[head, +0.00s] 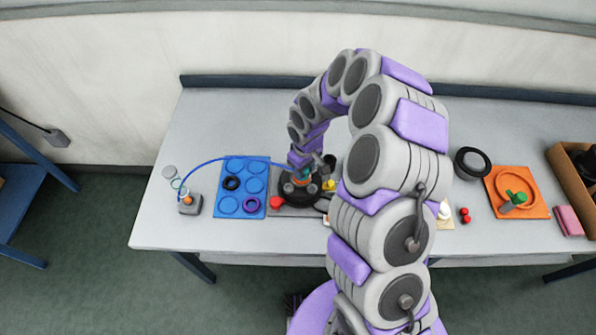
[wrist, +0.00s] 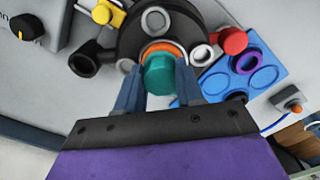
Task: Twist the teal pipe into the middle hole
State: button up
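The teal pipe (wrist: 158,75) stands at the middle hole of the round black tank top (wrist: 202,25), with an orange ring (wrist: 162,47) around its far side. My gripper (wrist: 159,66) has one blue finger on each side of the pipe, and both look pressed against it. How deep the pipe sits is hidden. In the head view my gripper (head: 304,166) points down over the black tank top (head: 291,197), and only a bit of teal shows beneath it.
Grey ring ports, a red knob (wrist: 233,40) and a yellow valve (wrist: 103,12) surround the hole. A blue tray (head: 229,205) with rings lies left. An orange tray (head: 541,208) and a cardboard box (head: 571,163) are right. The table's back left is clear.

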aim_at(310, 184)
jog(key=o, duration=0.5)
jog(key=shift+s+d+f+g, duration=0.2)
jog(key=shift+s+d+f, duration=0.05)
jog(key=shift+d+f, duration=0.3)
jog(key=shift+s+d+f+g, duration=0.2)
jog(key=shift+s+d+f, duration=0.05)
jog(key=shift+d+f, duration=0.25)
jog(key=shift+s+a, duration=0.15)
jog(key=shift+a, duration=0.2)
jog(key=shift+f, duration=0.1)
jog(key=shift+w+a, duration=0.1)
jog(key=shift+w, duration=0.55)
jog(key=shift+w+r, duration=0.15)
jog(key=shift+r, duration=0.45)
jog(key=shift+w+a+t, duration=0.15)
jog(key=shift+t, duration=0.15)
jog(key=shift+a, duration=0.3)
jog(key=o, duration=0.6)
jog(key=shift+d+r, duration=0.1)
jog(key=shift+d, duration=0.2)
jog(key=shift+c, duration=0.2)
jog(key=shift+o, duration=0.4)
jog(key=shift+a, duration=0.25)
jog(key=shift+d+r, duration=0.1)
